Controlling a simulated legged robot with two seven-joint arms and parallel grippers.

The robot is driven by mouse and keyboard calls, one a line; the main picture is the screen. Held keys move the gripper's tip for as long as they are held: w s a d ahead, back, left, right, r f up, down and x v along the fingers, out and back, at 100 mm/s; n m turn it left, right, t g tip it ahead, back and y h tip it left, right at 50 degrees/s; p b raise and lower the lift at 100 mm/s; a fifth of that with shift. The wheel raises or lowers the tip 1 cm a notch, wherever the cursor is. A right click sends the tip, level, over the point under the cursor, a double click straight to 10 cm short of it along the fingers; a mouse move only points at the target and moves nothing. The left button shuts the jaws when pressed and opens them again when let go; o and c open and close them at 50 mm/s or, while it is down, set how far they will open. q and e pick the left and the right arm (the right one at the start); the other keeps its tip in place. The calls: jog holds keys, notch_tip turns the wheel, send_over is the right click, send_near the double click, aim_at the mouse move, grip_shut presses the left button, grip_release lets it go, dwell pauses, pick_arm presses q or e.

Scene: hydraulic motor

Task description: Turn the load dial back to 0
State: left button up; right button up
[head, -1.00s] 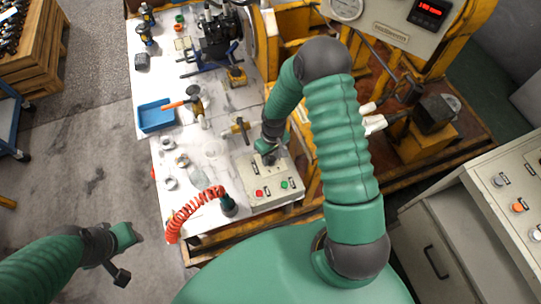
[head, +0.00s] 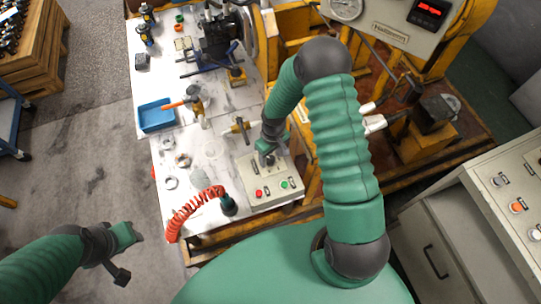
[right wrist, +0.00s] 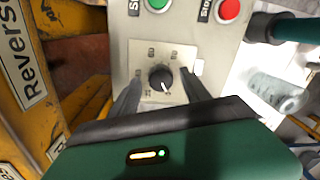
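The load dial (right wrist: 161,78) is a round black knob with a white pointer mark, on a pale square plate with small markings. In the right wrist view the mark points down and slightly right; the scale figures are too small to read. My right gripper (right wrist: 162,86) is open, with one finger on each side of the knob and visible gaps between. In the head view my right gripper (head: 267,158) is over the back of the beige control box (head: 272,200) and partly hides the dial. My left gripper (head: 128,250) hangs over the floor, away from the table; its fingers are unclear.
A red button (right wrist: 229,11) and a green button (right wrist: 157,3) are on the same box. A coiled red hose (head: 192,210) lies to its left. A blue tray (head: 156,115) and loose tools lie farther back. Yellow machine framing (head: 310,185) borders the box on the right.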

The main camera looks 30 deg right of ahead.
aim_at(273, 157)
jog(key=shift+r, duration=0.1)
notch_tip(273, 157, up, 16)
jog(key=d, duration=0.1)
jog(key=shift+r, duration=0.25)
